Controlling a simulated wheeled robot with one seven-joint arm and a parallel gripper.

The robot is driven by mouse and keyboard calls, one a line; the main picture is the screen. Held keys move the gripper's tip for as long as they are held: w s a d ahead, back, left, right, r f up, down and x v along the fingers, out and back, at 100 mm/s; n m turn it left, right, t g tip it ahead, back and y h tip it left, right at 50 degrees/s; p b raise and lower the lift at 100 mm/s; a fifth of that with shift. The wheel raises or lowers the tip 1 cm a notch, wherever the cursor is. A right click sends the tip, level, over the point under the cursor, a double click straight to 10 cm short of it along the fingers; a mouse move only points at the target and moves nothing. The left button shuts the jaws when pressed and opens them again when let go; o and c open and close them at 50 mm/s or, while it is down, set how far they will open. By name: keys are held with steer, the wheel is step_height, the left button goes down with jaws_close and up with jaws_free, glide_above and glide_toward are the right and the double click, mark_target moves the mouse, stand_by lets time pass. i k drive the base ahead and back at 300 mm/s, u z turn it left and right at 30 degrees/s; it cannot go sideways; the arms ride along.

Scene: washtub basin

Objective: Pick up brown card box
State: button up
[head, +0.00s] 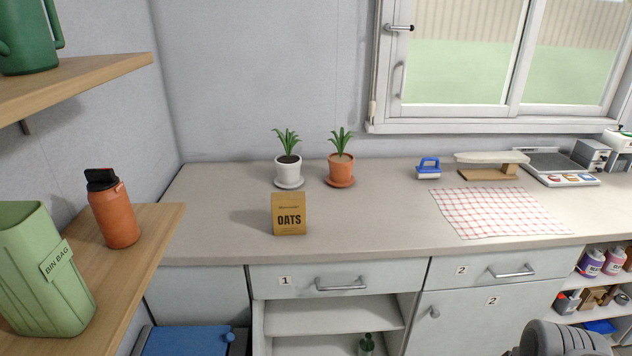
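The brown card box (289,214), marked "OATS", stands upright on the light counter (375,228) close to its front edge, above the drawer labelled 1. Its front faces me and nothing covers it. A rounded grey part, likely of my arm, shows at the bottom right corner, well apart from the box. My gripper's fingers do not show.
Two potted plants, one in a white pot (289,169) and one in a terracotta pot (341,168), stand behind the box. A checked cloth (500,212) lies to the right. Wooden shelves at left hold an orange bottle (115,215) and a green bin (42,270). Counter beside the box is clear.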

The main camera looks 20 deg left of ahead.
mark_target(288, 207)
steer(key=i, duration=1.4)
steer(key=u, duration=4.6)
